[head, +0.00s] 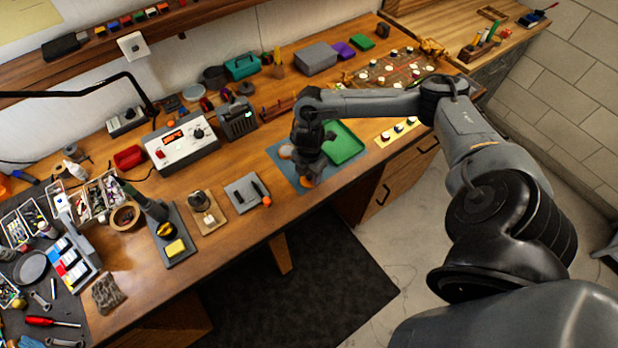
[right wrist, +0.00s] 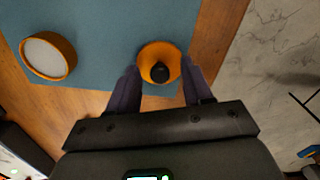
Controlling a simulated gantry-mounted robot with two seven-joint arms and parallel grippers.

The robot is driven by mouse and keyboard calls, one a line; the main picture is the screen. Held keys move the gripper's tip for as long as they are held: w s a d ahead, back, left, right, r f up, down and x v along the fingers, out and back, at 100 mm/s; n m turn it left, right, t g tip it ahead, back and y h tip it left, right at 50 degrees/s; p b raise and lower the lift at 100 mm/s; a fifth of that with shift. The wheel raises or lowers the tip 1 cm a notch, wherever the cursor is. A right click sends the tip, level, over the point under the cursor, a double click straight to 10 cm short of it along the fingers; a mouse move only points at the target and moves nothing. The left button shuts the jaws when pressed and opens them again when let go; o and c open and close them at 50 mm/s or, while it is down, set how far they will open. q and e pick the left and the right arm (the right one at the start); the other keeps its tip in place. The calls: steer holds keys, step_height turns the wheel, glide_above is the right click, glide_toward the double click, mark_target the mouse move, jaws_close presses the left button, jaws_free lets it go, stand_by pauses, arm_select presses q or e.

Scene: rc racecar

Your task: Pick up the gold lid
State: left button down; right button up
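The gold lid (right wrist: 158,52), round with a black knob, lies on the blue mat (right wrist: 105,25) near the mat's edge in the right wrist view. My right gripper (right wrist: 159,68) is open above it, with one dark finger on each side of the lid in the picture. I cannot tell whether the fingers touch it. A gold-rimmed round container (right wrist: 47,56) with a white inside stands on the mat to the left. In the head view my right gripper (head: 306,174) points down over the mat and hides most of the lid. My left gripper is not in view.
A green tray (head: 344,143) lies right of my right gripper in the head view. A grey pad (head: 243,190) with a small tool is to the left. The bench's front edge is close by, with floor beyond. Boxes and instruments stand towards the wall.

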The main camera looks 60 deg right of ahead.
jaws_close()
steer(key=shift+r, duration=0.1)
